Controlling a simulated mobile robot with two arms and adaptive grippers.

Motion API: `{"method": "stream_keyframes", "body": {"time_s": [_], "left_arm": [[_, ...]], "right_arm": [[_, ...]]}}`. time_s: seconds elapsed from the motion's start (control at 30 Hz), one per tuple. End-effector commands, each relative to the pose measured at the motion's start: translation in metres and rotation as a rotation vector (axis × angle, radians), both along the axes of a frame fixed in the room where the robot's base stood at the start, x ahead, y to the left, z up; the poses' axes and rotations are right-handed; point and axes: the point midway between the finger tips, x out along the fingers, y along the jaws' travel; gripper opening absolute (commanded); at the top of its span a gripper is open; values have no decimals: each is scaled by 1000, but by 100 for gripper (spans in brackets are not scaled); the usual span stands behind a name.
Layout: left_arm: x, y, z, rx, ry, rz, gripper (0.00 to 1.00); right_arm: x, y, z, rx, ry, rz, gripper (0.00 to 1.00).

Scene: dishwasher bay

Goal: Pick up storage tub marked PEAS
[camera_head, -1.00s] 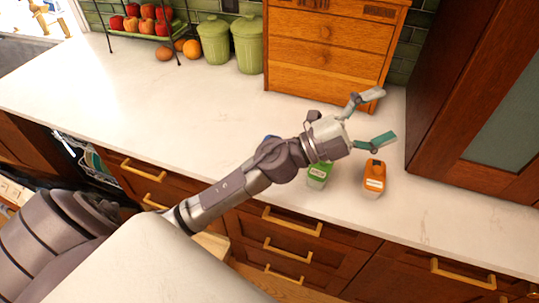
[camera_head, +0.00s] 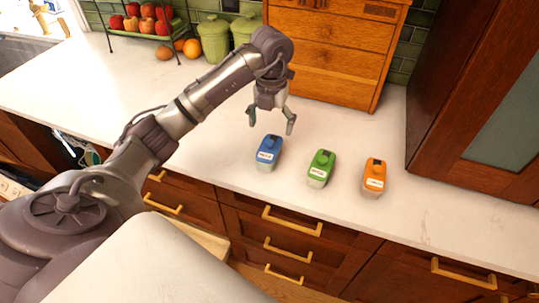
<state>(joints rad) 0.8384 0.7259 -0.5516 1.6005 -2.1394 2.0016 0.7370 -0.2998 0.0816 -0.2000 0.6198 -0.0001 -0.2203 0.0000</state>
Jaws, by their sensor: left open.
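Three small storage tubs stand in a row on the white counter: a blue-topped tub (camera_head: 268,152), a green-topped tub (camera_head: 320,168) and an orange-topped tub (camera_head: 374,178). Each has a pale label on its front, too small to read, so I cannot tell which is marked PEAS. My left gripper (camera_head: 271,124) is open and empty, pointing down with its fingers just above and behind the blue-topped tub. It appears apart from the tub. My right gripper is not in view.
A wooden drawer chest (camera_head: 325,52) stands behind the tubs. Green canisters (camera_head: 214,40) and a rack of apples (camera_head: 147,22) are at the back left. A dark wooden cabinet (camera_head: 450,90) bounds the right. The counter (camera_head: 440,215) is clear at front right and left.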

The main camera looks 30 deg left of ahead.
Motion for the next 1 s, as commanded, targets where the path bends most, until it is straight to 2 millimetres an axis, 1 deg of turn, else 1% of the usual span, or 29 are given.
{"method": "stream_keyframes", "body": {"time_s": [0.03, 0.2, 0.37, 0.47, 0.6, 0.7, 0.83, 1.0], "left_arm": [[-1, 0, -10, -1, 7, 0, 89], [-1, -1, -39, -2, 4, -1, 89], [0, 0, -52, -2, 0, -3, 89], [-1, 0, -58, -4, 3, -2, 89], [-4, 2, -78, -4, 6, -1, 89], [-3, 2, -94, -4, 2, -3, 89], [-3, 2, -104, -3, 0, -3, 89], [-3, 2, -105, -3, -2, -4, 89]], "right_arm": [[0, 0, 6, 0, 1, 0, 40], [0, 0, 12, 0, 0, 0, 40], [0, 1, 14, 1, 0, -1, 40], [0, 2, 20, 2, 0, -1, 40], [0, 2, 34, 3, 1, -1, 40], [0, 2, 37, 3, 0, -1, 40], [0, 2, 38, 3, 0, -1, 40], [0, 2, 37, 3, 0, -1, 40]]}}
